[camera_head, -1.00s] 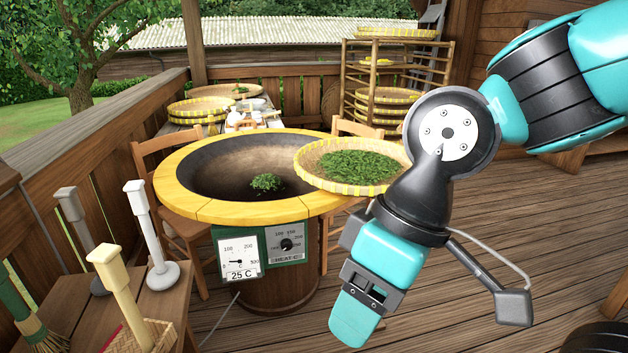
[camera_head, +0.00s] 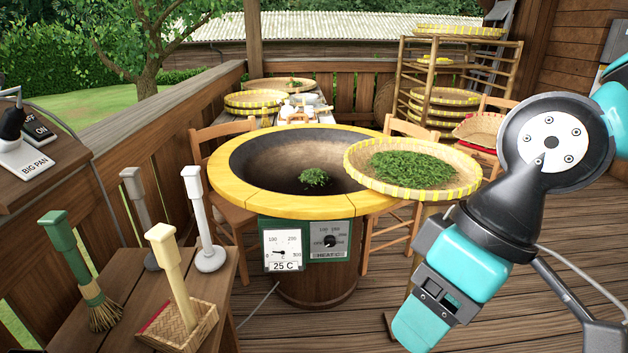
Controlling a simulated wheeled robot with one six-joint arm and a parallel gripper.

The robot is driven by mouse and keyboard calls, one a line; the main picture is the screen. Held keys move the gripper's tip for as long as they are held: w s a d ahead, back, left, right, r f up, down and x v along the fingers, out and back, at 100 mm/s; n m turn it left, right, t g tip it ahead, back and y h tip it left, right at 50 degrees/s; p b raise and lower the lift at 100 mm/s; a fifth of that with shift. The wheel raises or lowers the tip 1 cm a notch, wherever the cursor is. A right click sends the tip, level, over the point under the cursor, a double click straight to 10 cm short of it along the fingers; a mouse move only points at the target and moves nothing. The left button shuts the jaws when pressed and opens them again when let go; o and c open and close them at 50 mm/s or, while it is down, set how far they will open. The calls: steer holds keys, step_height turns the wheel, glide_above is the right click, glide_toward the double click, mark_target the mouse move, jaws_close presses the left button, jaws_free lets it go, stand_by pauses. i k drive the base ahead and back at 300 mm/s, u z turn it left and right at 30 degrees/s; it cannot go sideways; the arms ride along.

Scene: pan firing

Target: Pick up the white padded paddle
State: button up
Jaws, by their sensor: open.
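The white padded paddle (camera_head: 202,215) stands upright on its round white base on the small wooden side table at the left. Its square-topped handle points up, and nothing touches it. My gripper (camera_head: 418,332) is at the lower right, well to the right of the paddle, with its teal finger pointing down and left. It is open and seen from the side, and I see nothing held in it.
On the side table (camera_head: 85,290) are a grey paddle (camera_head: 140,215), a green-handled brush (camera_head: 75,265) and a cream tool (camera_head: 172,270) in a basket. The large pan (camera_head: 250,200) with leaves and a leaf-filled tray (camera_head: 465,180) lie between table and arm.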

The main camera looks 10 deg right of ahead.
mark_target(211, 258)
steer(key=k, duration=1)
steer(key=z, duration=0.4)
steer(key=i, duration=1.75)
steer(key=u, duration=2.75)
steer(key=i, duration=0.5)
steer(key=z, duration=0.05)
